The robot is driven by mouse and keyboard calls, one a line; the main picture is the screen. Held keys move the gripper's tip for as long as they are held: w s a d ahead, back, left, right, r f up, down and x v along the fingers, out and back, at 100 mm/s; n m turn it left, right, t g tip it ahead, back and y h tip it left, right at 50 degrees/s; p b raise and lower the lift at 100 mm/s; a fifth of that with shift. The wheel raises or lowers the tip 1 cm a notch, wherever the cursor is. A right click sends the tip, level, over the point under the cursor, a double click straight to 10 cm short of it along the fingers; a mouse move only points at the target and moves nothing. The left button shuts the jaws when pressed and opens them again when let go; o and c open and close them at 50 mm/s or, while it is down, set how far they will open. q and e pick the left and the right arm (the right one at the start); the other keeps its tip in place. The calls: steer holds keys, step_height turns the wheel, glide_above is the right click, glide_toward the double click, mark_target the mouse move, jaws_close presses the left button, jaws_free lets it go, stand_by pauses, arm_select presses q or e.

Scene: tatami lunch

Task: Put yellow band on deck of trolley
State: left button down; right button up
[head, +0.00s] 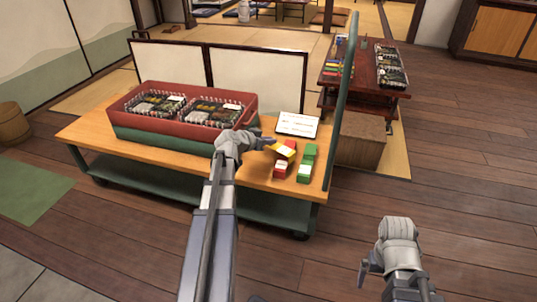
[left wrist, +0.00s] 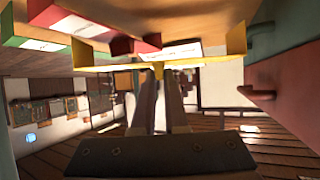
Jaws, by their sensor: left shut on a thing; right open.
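My left gripper (head: 268,145) is shut on a yellow band (head: 284,152) over the right part of the trolley's wooden deck (head: 90,132). The band is bent, with a white label, and looks tilted; whether it touches the deck or the bands beside it I cannot tell. In the left wrist view the yellow band (left wrist: 92,56) stretches across the fingertips (left wrist: 159,75). My right gripper (head: 378,270) is open and empty, low at the right, away from the trolley.
Red bands (head: 281,168) and green bands (head: 307,163) lie beside the yellow one. A white card (head: 298,124) lies behind them. A red crate (head: 185,118) with packed lunch boxes fills the deck's left. A green upright bar (head: 341,110) stands at the trolley's right end.

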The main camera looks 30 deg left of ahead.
mark_target(269, 146)
arm_select(q)
steer(key=shift+s+f+b, duration=0.1)
steer(key=shift+f+b, duration=1.65)
steer(key=shift+b, duration=0.2)
steer(key=shift+r, duration=0.1)
steer(key=shift+d, duration=0.1)
steer(key=c, duration=1)
jaws_free()
steer(key=shift+o, duration=0.3)
steer(key=p+v, duration=0.5)
steer(key=v, duration=0.5)
steer(key=shift+s+p, duration=0.25)
steer(key=shift+p, duration=0.05)
steer(key=shift+s+r, duration=0.3)
steer(key=shift+s, duration=0.3)
